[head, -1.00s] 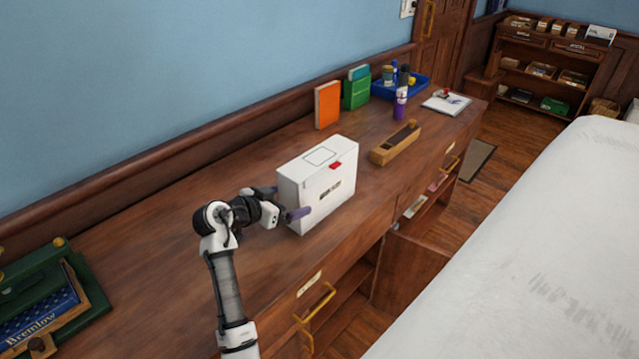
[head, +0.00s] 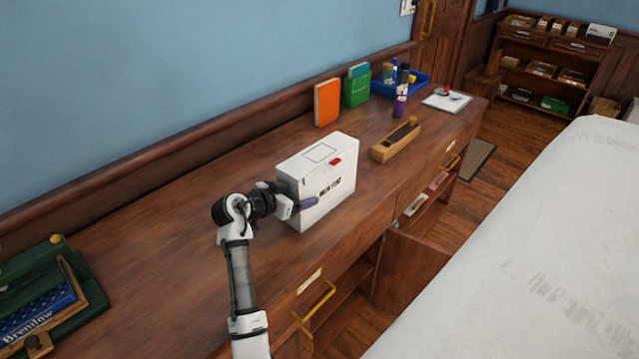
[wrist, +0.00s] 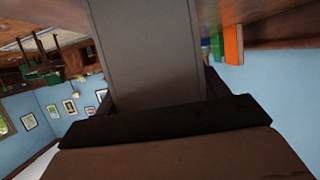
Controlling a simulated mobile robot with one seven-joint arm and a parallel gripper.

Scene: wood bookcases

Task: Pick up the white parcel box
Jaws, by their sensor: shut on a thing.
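The white parcel box (head: 326,178) stands upright on the wooden desk top, with a red mark on its top edge and a dark label on its front. My gripper (head: 292,202) is at the box's left end, one finger lying along the front face. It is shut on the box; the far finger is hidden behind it. In the wrist view the box (wrist: 145,50) shows as a grey, shaded surface filling the middle between the fingers. I cannot see a gap under the box.
A wooden block-like holder (head: 395,140) lies right of the box. Orange (head: 327,103) and green books (head: 356,87) stand behind, near a blue tray (head: 425,82) and purple bottle (head: 400,105). A green case (head: 60,295) sits at the left. The desk between case and box is clear.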

